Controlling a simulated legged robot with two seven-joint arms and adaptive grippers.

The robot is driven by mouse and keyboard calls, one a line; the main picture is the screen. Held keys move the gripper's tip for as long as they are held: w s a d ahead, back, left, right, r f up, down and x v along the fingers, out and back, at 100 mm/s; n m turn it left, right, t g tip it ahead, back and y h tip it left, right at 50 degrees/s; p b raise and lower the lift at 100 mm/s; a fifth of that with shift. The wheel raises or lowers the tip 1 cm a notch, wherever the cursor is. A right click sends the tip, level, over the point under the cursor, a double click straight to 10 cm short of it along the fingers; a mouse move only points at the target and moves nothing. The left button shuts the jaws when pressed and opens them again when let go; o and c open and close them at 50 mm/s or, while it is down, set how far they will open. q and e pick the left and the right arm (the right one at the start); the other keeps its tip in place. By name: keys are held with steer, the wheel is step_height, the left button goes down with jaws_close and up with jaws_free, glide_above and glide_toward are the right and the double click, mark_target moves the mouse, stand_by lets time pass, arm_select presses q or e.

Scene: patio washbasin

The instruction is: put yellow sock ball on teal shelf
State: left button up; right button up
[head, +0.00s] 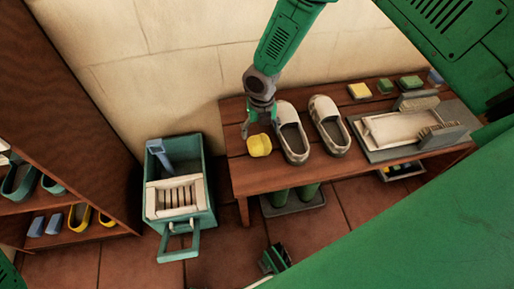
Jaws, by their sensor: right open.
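The yellow sock ball (259,145) sits near the left end of the brown wooden bench (262,180), beside a pair of pale shoes. My right gripper (259,122) is open and points down just behind and above the ball, with its fingers apart. I cannot tell whether a finger touches the ball. No shelf that is clearly teal shows; the shelf unit at the left (75,110) is brown wood, with teal shoes (20,182) on one board.
Pale shoes (292,135) stand right of the ball. A grey tray with a pale basin (395,128) and green and yellow blocks (360,90) occupy the right. A teal bin (206,208) holding a ribbed board stands on the floor left of the bench. My green body parts cover the right.

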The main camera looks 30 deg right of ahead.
mark_target(259, 145)
step_height(259, 145, down, 2)
steer(key=shift+a+f+b, duration=0.3)
steer(key=shift+b, duration=0.1)
step_height(259, 145, down, 5)
steer(key=shift+s+r+b, duration=0.15)
steer(key=shift+r+b, duration=0.05)
steer(key=shift+b, duration=0.9)
steer(key=shift+d, duration=0.1)
steer(key=shift+c, duration=0.8)
steer(key=c, duration=0.7)
steer(key=shift+c, duration=0.4)
